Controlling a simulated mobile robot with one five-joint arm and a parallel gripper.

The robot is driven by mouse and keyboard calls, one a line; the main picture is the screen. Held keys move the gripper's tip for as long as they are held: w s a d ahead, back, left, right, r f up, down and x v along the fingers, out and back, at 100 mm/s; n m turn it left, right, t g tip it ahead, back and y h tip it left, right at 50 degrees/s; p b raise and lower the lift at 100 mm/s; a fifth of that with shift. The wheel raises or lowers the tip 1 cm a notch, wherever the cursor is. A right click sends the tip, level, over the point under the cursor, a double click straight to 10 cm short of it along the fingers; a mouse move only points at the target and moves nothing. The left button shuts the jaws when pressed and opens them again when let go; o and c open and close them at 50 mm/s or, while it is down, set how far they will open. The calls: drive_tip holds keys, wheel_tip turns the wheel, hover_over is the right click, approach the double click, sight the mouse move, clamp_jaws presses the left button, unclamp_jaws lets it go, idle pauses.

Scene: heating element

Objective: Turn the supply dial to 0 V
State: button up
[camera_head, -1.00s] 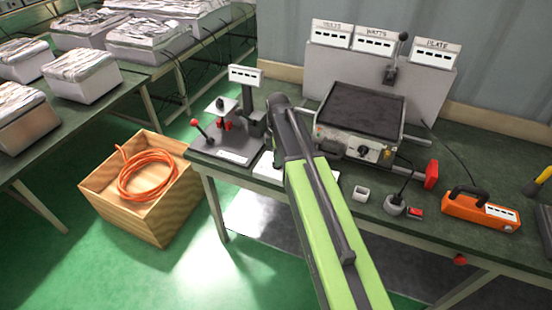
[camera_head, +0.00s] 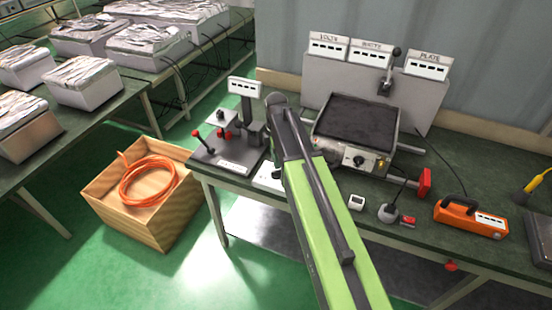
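A small black dial (camera_head: 358,160) sits on the front panel of the heating unit, which has a dark square plate (camera_head: 357,119) on top. It is the only dial I can make out, and its pointer and markings are too small to read. A VOLTS display (camera_head: 328,46) stands on the grey panel behind; its reading is not legible. My green arm reaches up from the bottom of the view, left of the dial, and its dark rounded joint is beside the unit's left end. My gripper does not show; the arm hides what lies behind it.
WATTS (camera_head: 370,53) and PLATE (camera_head: 429,65) displays stand beside VOLTS. A stand with red knobs (camera_head: 229,145) is left of my arm. A small white box (camera_head: 357,202), a grey round object (camera_head: 388,212) and an orange device (camera_head: 470,218) lie along the bench (camera_head: 425,246). A wooden crate (camera_head: 150,225) holds orange hose.

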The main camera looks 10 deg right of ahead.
sight(276, 171)
wheel_tip(276, 171, up, 12)
drive_tip(key=p, duration=1)
drive_tip(key=shift+f, duration=0.15)
drive_tip(key=shift+f, duration=0.1)
drive_tip(key=s+f+m+b, duration=0.4)
drive_tip(key=s+m, duration=0.3)
drive_tip(key=m, duration=0.2)
drive_tip(key=s+a+f+m+b, duration=0.1)
drive_tip(key=s+f+m+b, duration=0.4)
drive_tip(key=s+m, duration=0.3)
drive_tip(key=shift+m, duration=0.5)
